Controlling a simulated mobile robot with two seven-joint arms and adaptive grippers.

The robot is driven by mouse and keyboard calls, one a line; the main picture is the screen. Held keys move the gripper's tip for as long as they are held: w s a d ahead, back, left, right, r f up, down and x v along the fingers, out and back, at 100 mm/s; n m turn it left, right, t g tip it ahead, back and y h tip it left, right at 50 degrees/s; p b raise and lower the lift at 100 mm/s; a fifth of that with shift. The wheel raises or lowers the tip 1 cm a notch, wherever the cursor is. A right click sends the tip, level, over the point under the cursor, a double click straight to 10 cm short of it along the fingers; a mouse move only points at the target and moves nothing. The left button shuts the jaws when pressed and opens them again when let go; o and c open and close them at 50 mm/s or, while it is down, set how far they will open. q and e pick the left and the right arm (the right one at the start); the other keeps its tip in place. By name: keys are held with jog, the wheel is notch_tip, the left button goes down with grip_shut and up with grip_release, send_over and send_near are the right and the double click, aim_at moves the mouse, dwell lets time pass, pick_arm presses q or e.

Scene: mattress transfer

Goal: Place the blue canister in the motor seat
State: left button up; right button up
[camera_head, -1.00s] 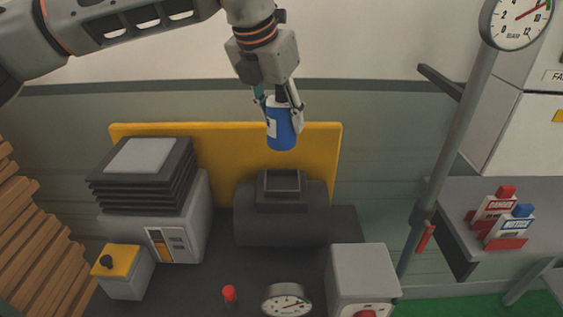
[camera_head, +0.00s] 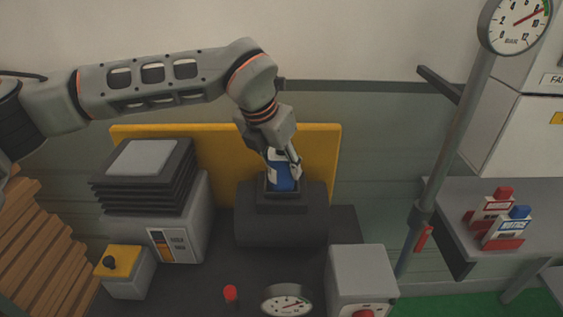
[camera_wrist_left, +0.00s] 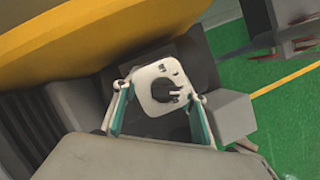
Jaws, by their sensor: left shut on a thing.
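The blue canister (camera_head: 281,178) with a white label is upright in the head view, its lower end in the square opening of the dark motor seat (camera_head: 281,222). How deep it sits, and whether it touches the bottom, is hidden. My left gripper (camera_head: 283,160) comes down from above and is shut on the canister's upper part. In the left wrist view the canister's white top (camera_wrist_left: 153,92) with a dark round cap shows between the fingers of my left gripper (camera_wrist_left: 160,105). My right gripper is not in view.
A yellow panel (camera_head: 220,150) stands right behind the seat. A finned grey unit (camera_head: 175,220) is to the left, a grey box (camera_head: 361,275) front right, and a gauge (camera_head: 287,300) and red button (camera_head: 230,293) in front. A grey post (camera_head: 445,150) stands farther right.

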pick_arm(q)
jog(key=shift+f, duration=0.1)
jog(key=o, duration=1.3)
jog(key=shift+o, duration=0.3)
